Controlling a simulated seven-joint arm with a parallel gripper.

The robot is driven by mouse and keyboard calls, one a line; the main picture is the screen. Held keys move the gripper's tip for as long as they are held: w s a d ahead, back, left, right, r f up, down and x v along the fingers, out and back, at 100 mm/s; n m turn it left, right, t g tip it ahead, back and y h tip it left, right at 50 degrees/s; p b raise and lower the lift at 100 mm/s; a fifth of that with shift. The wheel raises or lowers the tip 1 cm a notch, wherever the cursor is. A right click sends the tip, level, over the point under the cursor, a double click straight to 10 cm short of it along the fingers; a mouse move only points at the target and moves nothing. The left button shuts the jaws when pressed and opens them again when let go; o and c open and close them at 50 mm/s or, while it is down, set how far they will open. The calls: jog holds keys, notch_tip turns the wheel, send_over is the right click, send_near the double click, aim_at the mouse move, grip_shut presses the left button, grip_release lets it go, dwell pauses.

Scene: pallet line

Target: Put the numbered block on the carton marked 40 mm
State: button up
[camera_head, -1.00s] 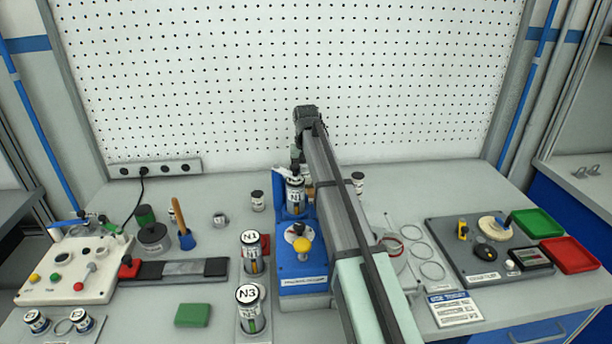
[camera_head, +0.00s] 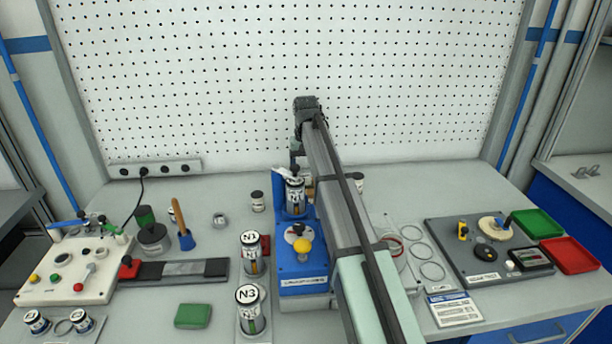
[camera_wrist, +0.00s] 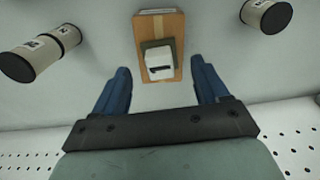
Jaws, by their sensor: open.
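In the wrist view a flat brown carton (camera_wrist: 172,27) lies on the pale bench. A small white block (camera_wrist: 160,64) with a dark mark sits over a grey square on its near part; I cannot read a number or size marking. My gripper (camera_wrist: 160,67) is open, with one blue finger on each side of the block and clear gaps between; nothing is held. In the head view my gripper (camera_head: 297,160) is behind the blue device, its fingertips hidden. The carton and block are mostly hidden there by my arm and a can.
Dark-capped cans (camera_wrist: 30,58) and (camera_wrist: 266,14) stand left and right of the carton. In the head view a blue device (camera_head: 302,265) holding a labelled can (camera_head: 295,197) stands in front. Cans N1 (camera_head: 251,252) and N3 (camera_head: 250,310) stand left of it. A pegboard (camera_head: 400,80) closes the back.

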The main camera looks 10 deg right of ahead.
aim_at(306, 176)
notch_tip(306, 176, up, 9)
jog(key=shift+r, duration=0.15)
